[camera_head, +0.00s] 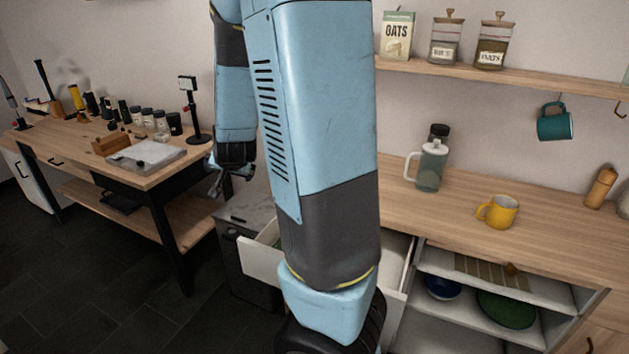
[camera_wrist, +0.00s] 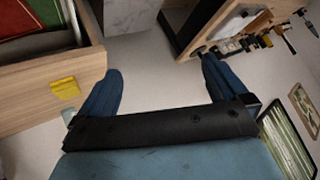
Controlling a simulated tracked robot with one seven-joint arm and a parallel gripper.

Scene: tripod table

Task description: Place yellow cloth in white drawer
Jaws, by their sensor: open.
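My gripper (camera_head: 235,172) hangs left of my arm in the head view, above and left of an open white drawer (camera_head: 258,261). My arm hides the drawer's middle, and a bit of green shows inside. In the wrist view my gripper (camera_wrist: 161,64) is open, with nothing between its fingers. A small yellow thing (camera_wrist: 65,88) lies against a wooden surface left of the fingers; I cannot tell if it is the yellow cloth. No yellow cloth can be made out in the head view.
The wrist view shows a red thing (camera_wrist: 22,17) and a green thing (camera_wrist: 48,12) inside a wooden-edged space. A yellow mug (camera_head: 498,212) and a lidded jug (camera_head: 431,166) stand on the right counter (camera_head: 560,235). A tool table (camera_head: 150,180) stands at left.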

